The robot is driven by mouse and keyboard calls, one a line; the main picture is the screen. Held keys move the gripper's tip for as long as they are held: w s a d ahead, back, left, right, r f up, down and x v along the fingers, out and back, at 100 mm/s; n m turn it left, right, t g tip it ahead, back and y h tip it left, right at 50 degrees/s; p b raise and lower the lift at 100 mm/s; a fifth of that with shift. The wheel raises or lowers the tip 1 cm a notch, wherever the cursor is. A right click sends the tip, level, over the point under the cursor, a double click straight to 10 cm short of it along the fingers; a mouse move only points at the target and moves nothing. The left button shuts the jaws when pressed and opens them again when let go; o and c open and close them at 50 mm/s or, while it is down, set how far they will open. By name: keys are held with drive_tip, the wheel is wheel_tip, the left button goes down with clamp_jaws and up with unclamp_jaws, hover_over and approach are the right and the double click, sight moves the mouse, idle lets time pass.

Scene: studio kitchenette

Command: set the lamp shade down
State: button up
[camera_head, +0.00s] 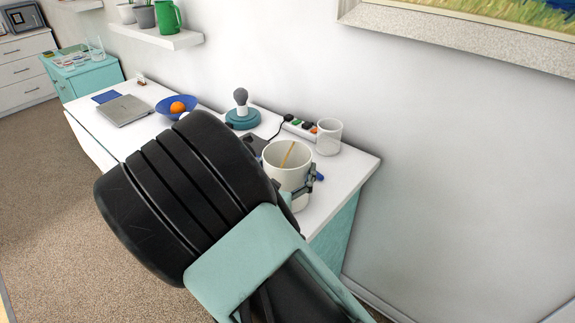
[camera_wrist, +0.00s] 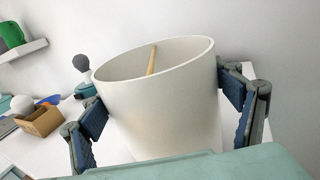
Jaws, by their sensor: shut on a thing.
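The lamp shade (camera_head: 283,161) is a white, slightly tapered cylinder with an open top. My gripper (camera_wrist: 163,98) is shut on it, one finger on each side, and it fills the middle of the wrist view. It looks slightly tilted there. A thin wooden stick (camera_wrist: 152,60) shows inside its rim. In the head view the shade is at the right end of the white counter (camera_head: 339,166); its lower part is partly hidden by my arm, and I cannot tell whether it touches the counter. A teal lamp base (camera_head: 242,120) with a grey bulb stands behind it.
A clear glass (camera_head: 328,137) and a power strip (camera_head: 300,127) with plugs are close behind the shade. A brown box (camera_wrist: 40,121) shows in the wrist view. The counter's right edge is near.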

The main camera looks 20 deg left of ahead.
drive_tip(key=shift+f, duration=0.1)
drive_tip(key=o, duration=1.2)
drive_tip(key=shift+o, duration=0.2)
drive_tip(key=s, duration=1.2)
drive_tip(key=shift+b, duration=0.45)
